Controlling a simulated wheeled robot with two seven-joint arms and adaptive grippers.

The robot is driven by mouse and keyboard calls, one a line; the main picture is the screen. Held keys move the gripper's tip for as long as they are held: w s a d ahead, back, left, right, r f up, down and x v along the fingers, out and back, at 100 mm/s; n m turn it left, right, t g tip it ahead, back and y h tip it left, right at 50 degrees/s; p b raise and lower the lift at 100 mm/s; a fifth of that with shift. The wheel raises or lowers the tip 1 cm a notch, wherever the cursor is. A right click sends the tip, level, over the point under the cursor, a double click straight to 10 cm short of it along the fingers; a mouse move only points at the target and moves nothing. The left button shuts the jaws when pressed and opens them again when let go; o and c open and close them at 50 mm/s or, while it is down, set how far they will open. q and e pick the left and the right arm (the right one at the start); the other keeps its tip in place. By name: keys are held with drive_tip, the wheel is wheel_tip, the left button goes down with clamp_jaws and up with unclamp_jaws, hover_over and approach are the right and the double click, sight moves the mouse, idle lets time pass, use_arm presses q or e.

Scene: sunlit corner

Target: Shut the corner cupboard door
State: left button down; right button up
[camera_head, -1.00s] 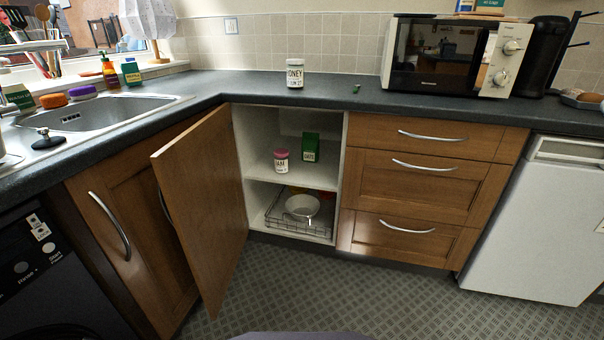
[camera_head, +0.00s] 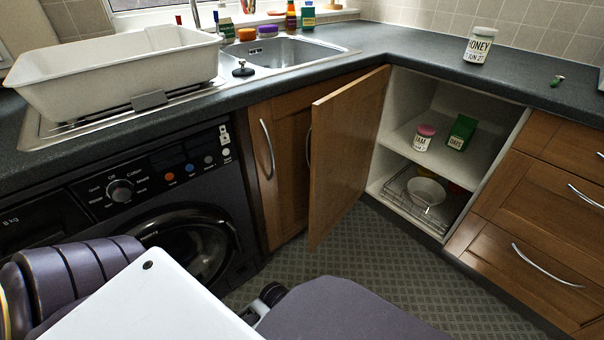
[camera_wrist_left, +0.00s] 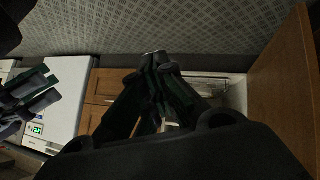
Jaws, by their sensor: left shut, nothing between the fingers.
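The corner cupboard door (camera_head: 345,155) stands wide open in the head view, swung out towards the left from the open cupboard (camera_head: 395,175). Its bar handle (camera_head: 308,146) shows at the door's left edge. In the left wrist view the door (camera_wrist_left: 285,85) rises along the right side. My left gripper (camera_wrist_left: 158,62) is shut and empty there, left of the door and apart from it, with the cupboard's wire rack partly hidden behind it. My right gripper (camera_wrist_left: 38,88) shows dimly at the left; its finger state is unclear. Neither gripper shows in the head view.
A jam jar (camera_head: 424,137), a green box (camera_head: 461,132) and a bowl (camera_head: 426,191) in a wire rack (camera_head: 407,187) stand inside the cupboard. Drawers (camera_head: 540,210) adjoin on the right, a washing machine (camera_head: 150,195) on the left. Patterned floor (camera_head: 350,250) before the cupboard is clear.

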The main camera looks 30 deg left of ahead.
drive_tip(key=w+r+p, duration=0.4)
drive_tip(key=r+p, duration=0.6)
drive_tip(key=r, duration=0.6)
use_arm(q)
drive_tip(key=w+a+r+n+t+y, duration=0.3)
drive_tip(key=a+r+n, duration=0.3)
drive_tip(key=a, duration=0.3)
drive_tip(key=w+a+r+n+t+y, duration=0.3)
drive_tip(key=w+a+r+n, duration=0.1)
drive_tip(key=a+r+n, duration=0.3)
drive_tip(key=w+a+r+n+t+y, duration=0.3)
drive_tip(key=a+r+n, duration=0.3)
drive_tip(key=a+n, duration=0.3)
drive_tip(key=shift+w+a+r+t+y+p, duration=0.15)
drive_tip(key=shift+w+a+t+y+p, duration=0.2)
drive_tip(key=shift+w+a, duration=0.7)
use_arm(e)
drive_tip(key=s+d+f+g+h, duration=0.2)
drive_tip(key=s+d+g+h, duration=0.1)
drive_tip(key=s, duration=0.4)
drive_tip(key=shift+s+d+f+n+g+h, duration=0.35)
drive_tip(key=shift+d+g, duration=0.35)
drive_tip(key=shift+d, duration=0.55)
use_arm(q)
drive_tip(key=shift+s+a, duration=0.2)
drive_tip(key=shift+w, duration=0.15)
